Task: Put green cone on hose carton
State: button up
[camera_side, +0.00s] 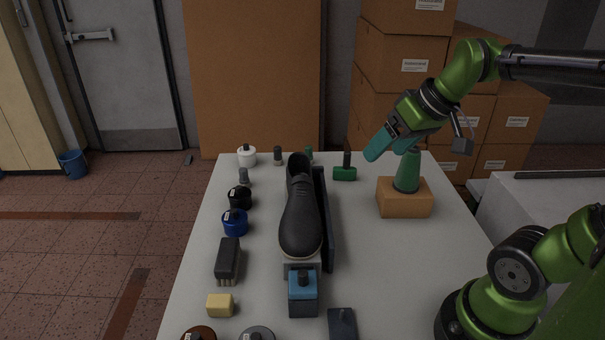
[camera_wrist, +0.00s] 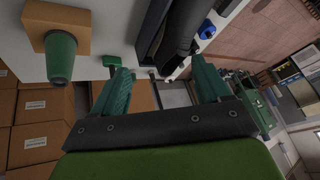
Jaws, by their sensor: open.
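The green cone (camera_side: 407,172) stands upright on top of the orange-brown hose carton (camera_side: 404,204), near the right side of the table. In the wrist view the cone (camera_wrist: 60,58) shows at the upper left with its narrow end toward the camera, and the carton (camera_wrist: 55,14) is behind it. My gripper (camera_side: 386,152) is above the table's far right part, up and to the left of the cone. In the wrist view its two teal fingers (camera_wrist: 163,76) are wide apart with nothing between them. The cone is outside the fingers, apart from them.
A black shoe (camera_side: 300,215) stands in the middle of the table beside a dark upright panel. A green-based brush or stamp (camera_side: 345,173) lies left of the carton. Jars (camera_side: 236,222), a brush (camera_side: 228,258) and a yellow block (camera_side: 220,305) line the left side.

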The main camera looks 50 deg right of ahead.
jog(key=s+a+f+m+t+y, duration=0.1)
jog(key=s+a, duration=0.2)
jog(key=a, duration=0.4)
jog(key=shift+s+f, duration=0.2)
jog(key=shift+f, duration=0.15)
